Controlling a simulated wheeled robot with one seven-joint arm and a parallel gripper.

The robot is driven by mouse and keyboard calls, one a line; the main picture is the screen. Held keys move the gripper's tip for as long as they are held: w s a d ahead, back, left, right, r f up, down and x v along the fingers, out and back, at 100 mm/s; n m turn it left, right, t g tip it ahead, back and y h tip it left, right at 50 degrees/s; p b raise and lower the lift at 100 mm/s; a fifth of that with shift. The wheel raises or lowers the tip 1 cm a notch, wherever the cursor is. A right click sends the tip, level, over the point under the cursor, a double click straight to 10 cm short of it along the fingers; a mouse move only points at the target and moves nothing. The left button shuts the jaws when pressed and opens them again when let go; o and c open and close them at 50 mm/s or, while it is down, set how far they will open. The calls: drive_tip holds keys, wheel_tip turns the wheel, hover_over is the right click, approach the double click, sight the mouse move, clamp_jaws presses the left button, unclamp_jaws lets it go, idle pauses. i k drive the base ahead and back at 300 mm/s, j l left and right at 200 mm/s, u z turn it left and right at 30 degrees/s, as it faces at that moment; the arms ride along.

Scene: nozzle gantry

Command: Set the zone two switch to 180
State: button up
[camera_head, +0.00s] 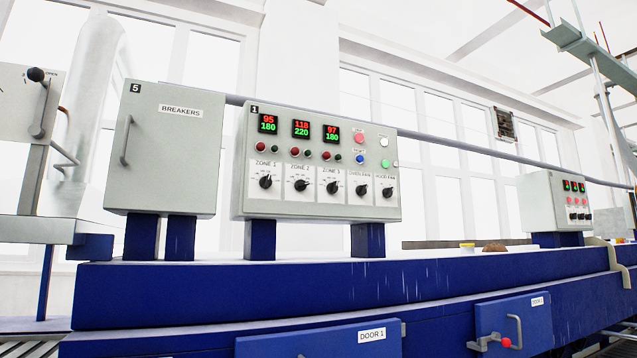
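The control panel (322,208), a pale grey box marked 1, stands on blue legs at the middle. Its zone 2 knob (301,185) is black, below the zone 2 label and a red and a green lamp. The zone 2 display (300,129) reads 118 in red over 220 in green. The zone 1 knob (265,182) is to its left, and its display (268,124) reads 95 over 180. The zone 3 knob (333,188) is to its right, and its display (332,134) reads 97 over 180. My gripper is not in view.
A grey breakers cabinet (168,150) with a handle stands left of the panel. A blue machine housing (250,286) runs below, with door 1 (320,343) in front. A smaller panel (557,202) stands far right. Nothing blocks the view of the knobs.

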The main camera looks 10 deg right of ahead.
sight(301, 185)
drive_tip(key=k+j+z, duration=0.1)
drive_tip(key=z, duration=0.35)
drive_tip(key=k+z, duration=0.3)
drive_tip(key=z, duration=0.15)
drive_tip(key=k+u, duration=0.2)
drive_tip(key=u, duration=0.2)
drive_tip(key=k+j+u, duration=0.2)
drive_tip(key=u, duration=0.15)
drive_tip(key=i+j+z, duration=0.2)
drive_tip(key=k+l+u, duration=0.25)
